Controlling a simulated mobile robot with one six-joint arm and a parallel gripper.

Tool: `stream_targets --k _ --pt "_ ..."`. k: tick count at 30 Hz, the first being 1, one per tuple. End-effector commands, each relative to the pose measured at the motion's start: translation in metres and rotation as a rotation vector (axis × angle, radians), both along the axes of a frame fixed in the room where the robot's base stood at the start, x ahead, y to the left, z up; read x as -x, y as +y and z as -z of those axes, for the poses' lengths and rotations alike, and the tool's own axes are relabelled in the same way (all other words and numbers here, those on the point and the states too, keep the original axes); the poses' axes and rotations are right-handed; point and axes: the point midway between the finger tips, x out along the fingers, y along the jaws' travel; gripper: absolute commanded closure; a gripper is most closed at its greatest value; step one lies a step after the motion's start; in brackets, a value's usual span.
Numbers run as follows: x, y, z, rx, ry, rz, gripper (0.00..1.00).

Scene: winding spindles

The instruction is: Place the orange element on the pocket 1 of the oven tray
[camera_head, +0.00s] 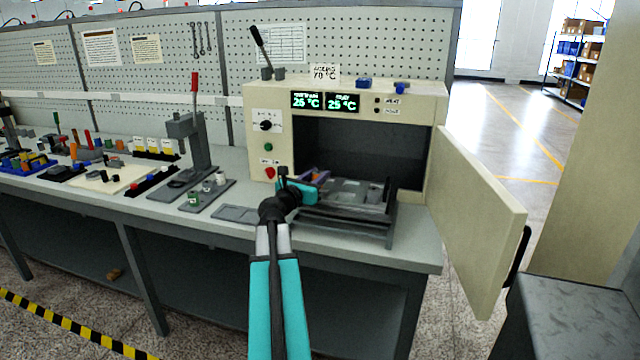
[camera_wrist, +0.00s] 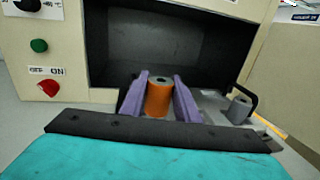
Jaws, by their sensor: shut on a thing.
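The orange element (camera_wrist: 159,98) is an upright orange cylinder with a grey hole in its top. My gripper (camera_wrist: 160,92) has two purple fingers shut on it, one on each side. In the head view my gripper (camera_head: 318,177) is at the left part of the oven tray, in front of the oven opening. The grey oven tray (camera_head: 372,197) is pulled out in front of the chamber; part of it also shows in the wrist view (camera_wrist: 214,104). Pocket 1 cannot be made out. Whether the element touches the tray is unclear.
The oven (camera_head: 262,135) has its door (camera_head: 475,215) swung open to the right. A lever press (camera_head: 190,140) and small fixtures stand left on the workbench (camera_head: 410,250).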

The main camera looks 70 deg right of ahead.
Motion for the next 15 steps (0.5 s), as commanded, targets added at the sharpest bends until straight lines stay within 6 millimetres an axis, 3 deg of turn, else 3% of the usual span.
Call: stream_targets --k 9,15 --pt "0.000 -0.017 0.001 -0.001 0.001 0.002 0.94" --pt "0.001 -0.013 0.030 -0.005 0.002 0.002 0.94"
